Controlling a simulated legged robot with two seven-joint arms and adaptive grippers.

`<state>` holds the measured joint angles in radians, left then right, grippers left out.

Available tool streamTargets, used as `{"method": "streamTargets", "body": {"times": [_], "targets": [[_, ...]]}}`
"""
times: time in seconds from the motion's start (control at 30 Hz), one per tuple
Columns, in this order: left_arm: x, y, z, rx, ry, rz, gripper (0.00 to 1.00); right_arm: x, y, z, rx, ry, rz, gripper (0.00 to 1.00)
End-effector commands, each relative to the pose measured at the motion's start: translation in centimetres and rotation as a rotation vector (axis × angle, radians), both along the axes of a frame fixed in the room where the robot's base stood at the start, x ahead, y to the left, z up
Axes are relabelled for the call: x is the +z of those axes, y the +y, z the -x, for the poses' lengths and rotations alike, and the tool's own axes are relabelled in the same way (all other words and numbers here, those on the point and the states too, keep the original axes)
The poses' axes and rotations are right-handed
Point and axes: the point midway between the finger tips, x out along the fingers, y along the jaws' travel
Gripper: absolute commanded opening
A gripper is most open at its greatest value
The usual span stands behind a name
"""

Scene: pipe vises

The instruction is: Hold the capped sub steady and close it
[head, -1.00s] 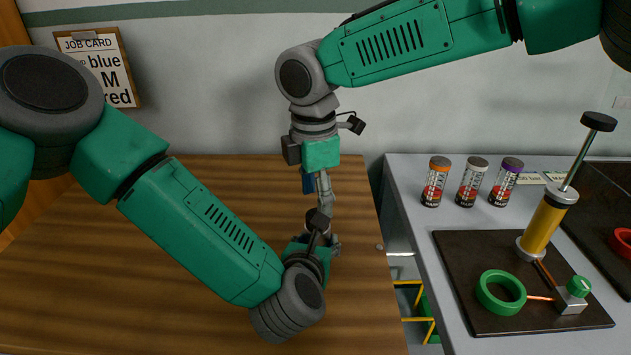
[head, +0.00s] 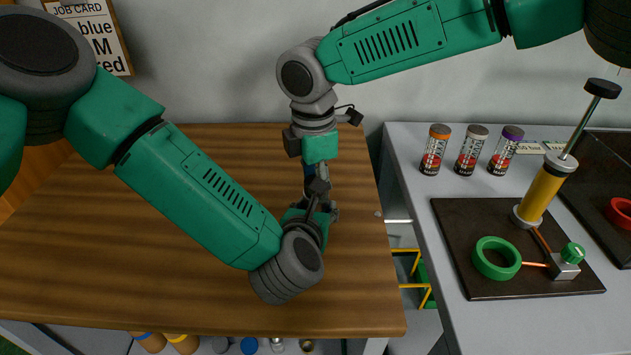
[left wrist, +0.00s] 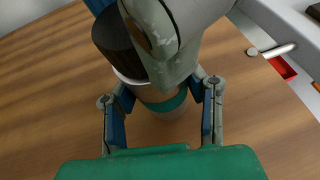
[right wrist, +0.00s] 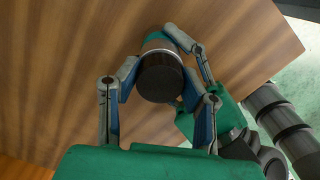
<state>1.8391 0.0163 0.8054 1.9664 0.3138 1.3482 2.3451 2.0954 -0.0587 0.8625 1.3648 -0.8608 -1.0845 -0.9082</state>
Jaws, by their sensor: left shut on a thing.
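The capped sub stands upright just above or on the wooden table. My left gripper (head: 318,212) is shut on the body, one finger on each side in the left wrist view (left wrist: 161,97). My right gripper (head: 320,175) is above, pointing down. In the right wrist view its fingers (right wrist: 158,90) are open around the black cap, with slight gaps. The right finger partly hides the cap in the left wrist view. The cap's seating cannot be told.
The wooden table (head: 150,280) is otherwise clear. On the grey bench at right stand several labelled cans (head: 470,150) and a dark tray (head: 455,225) with a green ring (head: 496,258) and a yellow pump (head: 541,192). A job card (head: 98,35) hangs on the wall.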

Motion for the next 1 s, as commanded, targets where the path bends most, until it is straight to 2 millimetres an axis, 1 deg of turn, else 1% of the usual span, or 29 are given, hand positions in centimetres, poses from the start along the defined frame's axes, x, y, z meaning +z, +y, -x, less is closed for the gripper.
{"method": "streamTargets", "body": {"times": [0.07,0.13,0.17,0.3,0.43,0.5,0.63,0.67,0.7,1.0], "targets": [[0.1,-0.17,0.08,-0.004,-0.002,0.002,0.0,0.07,-0.01,-0.12,-0.054,-0.007,0.0,0.01],[0.1,-0.18,0.09,-0.005,-0.001,0.002,0.0,0.07,0.04,-0.11,-0.169,-0.011,-0.003,0.01],[0.1,-0.18,0.1,-0.005,-0.001,0.002,0.0,0.11,-0.01,-0.14,-0.238,-0.015,-0.004,0.01],[0.1,-0.21,0.12,-0.006,-0.001,0.002,0.0,0.07,0.03,-0.15,-0.604,-0.027,-0.017,0.01],[0.09,-0.24,0.13,-0.006,-0.001,0.002,0.0,0.02,0.04,-0.19,-0.893,-0.034,-0.029,0.01],[0.09,-0.25,0.12,-0.006,0.0,0.003,0.0,-0.06,0.07,-0.2,-0.961,-0.031,-0.034,0.01],[0.09,-0.28,0.13,-0.006,0.0,0.003,0.0,-0.08,0.08,-0.22,-0.952,-0.03,-0.035,0.01],[0.08,-0.28,0.13,-0.007,0.0,0.003,0.0,-0.08,0.09,-0.22,-0.951,-0.029,-0.035,0.46],[0.08,-0.29,0.13,-0.007,0.0,0.003,0.0,-0.09,0.08,-0.22,-0.951,-0.029,-0.034,0.59],[0.07,-0.14,0.05,-0.004,-0.001,0.002,0.0,-0.03,0.07,-0.09,-0.948,-0.027,-0.032,0.59]]}}
